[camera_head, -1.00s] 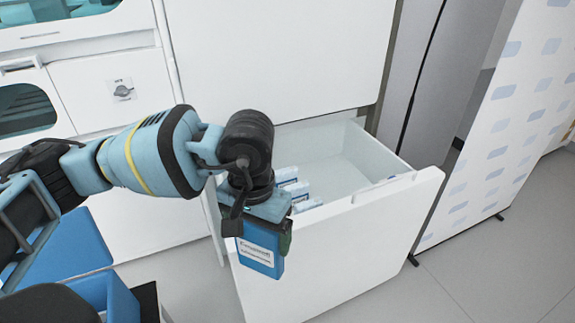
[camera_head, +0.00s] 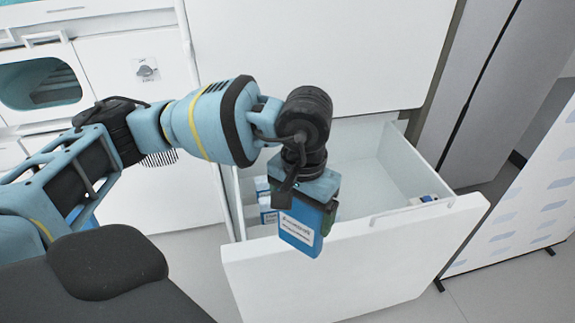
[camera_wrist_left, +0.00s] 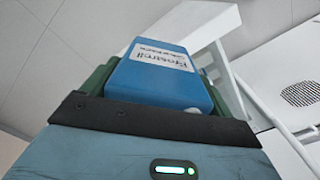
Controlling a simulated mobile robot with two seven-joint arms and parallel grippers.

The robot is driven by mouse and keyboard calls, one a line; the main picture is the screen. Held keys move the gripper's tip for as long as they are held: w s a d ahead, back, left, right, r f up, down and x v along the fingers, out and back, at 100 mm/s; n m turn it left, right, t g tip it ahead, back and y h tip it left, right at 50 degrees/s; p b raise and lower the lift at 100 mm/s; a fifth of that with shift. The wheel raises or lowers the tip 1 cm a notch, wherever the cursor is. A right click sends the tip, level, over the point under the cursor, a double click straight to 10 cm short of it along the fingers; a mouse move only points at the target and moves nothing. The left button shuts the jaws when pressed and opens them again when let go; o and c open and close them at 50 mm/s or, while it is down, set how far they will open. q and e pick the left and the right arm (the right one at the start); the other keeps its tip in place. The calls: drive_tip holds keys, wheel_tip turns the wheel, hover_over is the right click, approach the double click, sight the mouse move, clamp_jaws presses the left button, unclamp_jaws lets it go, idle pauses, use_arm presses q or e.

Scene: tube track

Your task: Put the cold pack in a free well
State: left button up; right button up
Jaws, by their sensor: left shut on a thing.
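The cold pack (camera_head: 299,232) is a blue block with a white label. My left gripper (camera_head: 309,195) is shut on it and holds it hanging down, slightly tilted, at the open drawer (camera_head: 350,255). In the head view the pack's lower end overlaps the top edge of the drawer front; its exact height is unclear. The left wrist view shows the pack (camera_wrist_left: 165,78) between the green fingers. Blue-and-white packs (camera_head: 268,213) stand in the drawer's left part, partly hidden by my gripper. No separate well shows clearly. My right gripper is out of view.
The drawer's inside (camera_head: 365,165) looks bare in the middle and back. A small blue-and-white item (camera_head: 424,199) lies at its right near the front wall. A white cabinet front (camera_head: 310,50) rises behind the drawer, and a patterned white panel (camera_head: 530,210) stands to the right.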

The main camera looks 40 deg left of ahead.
use_arm(q)
drive_tip(key=w+a+f+n+p, duration=0.1)
drive_tip(key=w+a+f+n, duration=0.2)
drive_tip(key=w+a+n, duration=0.2)
drive_tip(key=w+a+f+n+p, duration=0.2)
drive_tip(key=w+a+f+n, duration=0.1)
drive_tip(key=a, duration=0.5)
drive_tip(key=shift+w+a+n, duration=0.3)
drive_tip(key=shift+w+n, duration=0.6)
drive_tip(key=shift+w, duration=0.35)
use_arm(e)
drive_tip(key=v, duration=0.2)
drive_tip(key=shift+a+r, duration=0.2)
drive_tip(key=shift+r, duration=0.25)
use_arm(q)
drive_tip(key=shift+f, duration=0.15)
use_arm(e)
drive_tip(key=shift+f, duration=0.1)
use_arm(q)
wheel_tip(320, 180, down, 5)
drive_tip(key=b, duration=0.2)
drive_tip(key=shift+b, duration=0.3)
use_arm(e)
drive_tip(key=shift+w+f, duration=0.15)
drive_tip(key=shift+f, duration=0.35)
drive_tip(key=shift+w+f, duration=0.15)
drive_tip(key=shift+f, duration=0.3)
use_arm(q)
drive_tip(key=shift+r, duration=0.2)
drive_tip(key=shift+f, duration=0.15)
